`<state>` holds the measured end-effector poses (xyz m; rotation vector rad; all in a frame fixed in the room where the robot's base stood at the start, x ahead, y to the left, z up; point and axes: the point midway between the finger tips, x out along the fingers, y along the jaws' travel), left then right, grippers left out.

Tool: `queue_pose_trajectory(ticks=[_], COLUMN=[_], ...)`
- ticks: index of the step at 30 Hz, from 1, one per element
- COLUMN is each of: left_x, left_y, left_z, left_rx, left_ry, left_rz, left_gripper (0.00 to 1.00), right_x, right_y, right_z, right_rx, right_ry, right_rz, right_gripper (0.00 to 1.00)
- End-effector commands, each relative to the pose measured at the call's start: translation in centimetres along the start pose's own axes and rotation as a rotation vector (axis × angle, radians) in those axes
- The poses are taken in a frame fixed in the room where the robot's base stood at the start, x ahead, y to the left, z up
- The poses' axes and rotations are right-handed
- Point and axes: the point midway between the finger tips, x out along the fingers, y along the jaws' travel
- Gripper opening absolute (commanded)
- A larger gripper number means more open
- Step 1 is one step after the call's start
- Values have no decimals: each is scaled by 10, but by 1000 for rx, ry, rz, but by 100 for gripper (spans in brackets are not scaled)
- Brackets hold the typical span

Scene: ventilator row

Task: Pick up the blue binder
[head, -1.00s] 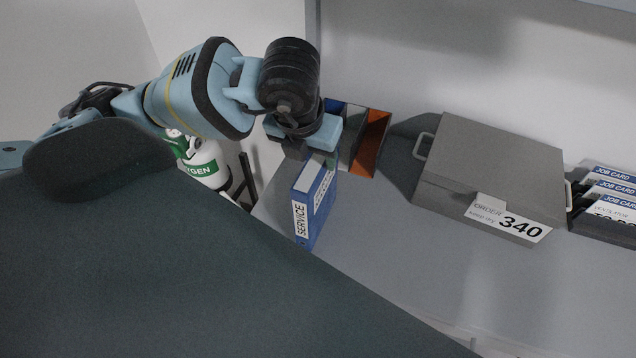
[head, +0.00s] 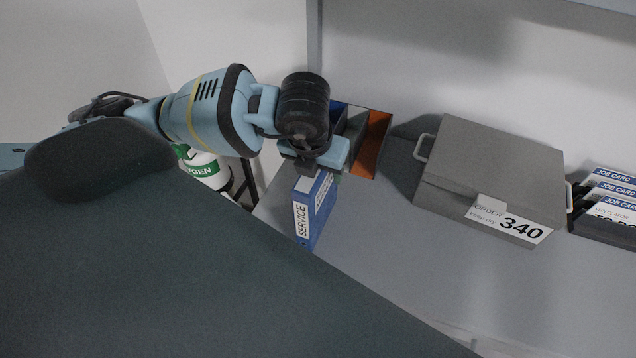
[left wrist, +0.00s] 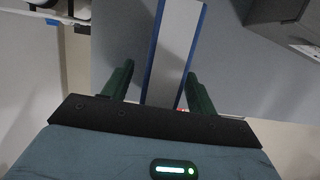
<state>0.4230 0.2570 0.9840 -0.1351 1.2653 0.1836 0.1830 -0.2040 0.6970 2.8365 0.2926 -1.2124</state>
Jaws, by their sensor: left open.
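The blue binder (head: 323,206) stands upright on the grey shelf, with a white SERVICE label on its narrow side. Its pale top and blue edges also show in the left wrist view (left wrist: 176,45). My left gripper (head: 309,170) is open at the top of the binder and hides part of it in the head view. In the left wrist view, the green fingers of my left gripper (left wrist: 160,75) lie on either side of the binder, with gaps visible at the fingertips. My right gripper is not in view.
Behind the gripper stands an open organiser with an orange end panel (head: 371,145). A grey box labelled 340 (head: 490,170) and a dark holder with job cards (head: 607,209) stand to the right. A green-and-white oxygen cylinder (head: 206,171) is beyond the shelf's left edge. The shelf front is clear.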

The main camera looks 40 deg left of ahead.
Motion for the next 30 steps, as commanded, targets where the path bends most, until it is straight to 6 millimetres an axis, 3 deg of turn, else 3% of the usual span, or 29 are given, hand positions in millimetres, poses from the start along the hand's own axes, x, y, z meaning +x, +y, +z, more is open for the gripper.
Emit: queue_pose_trajectory(ticks=[19,30], left_x=[4,4], left_y=[0,0], left_z=[-1,-1], left_rx=[0,0], left_ry=[0,0], left_rz=[0,0], left_gripper=[58,11], right_x=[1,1], right_y=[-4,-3], right_z=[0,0], right_rx=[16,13], right_ry=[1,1], right_rz=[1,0], right_gripper=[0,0])
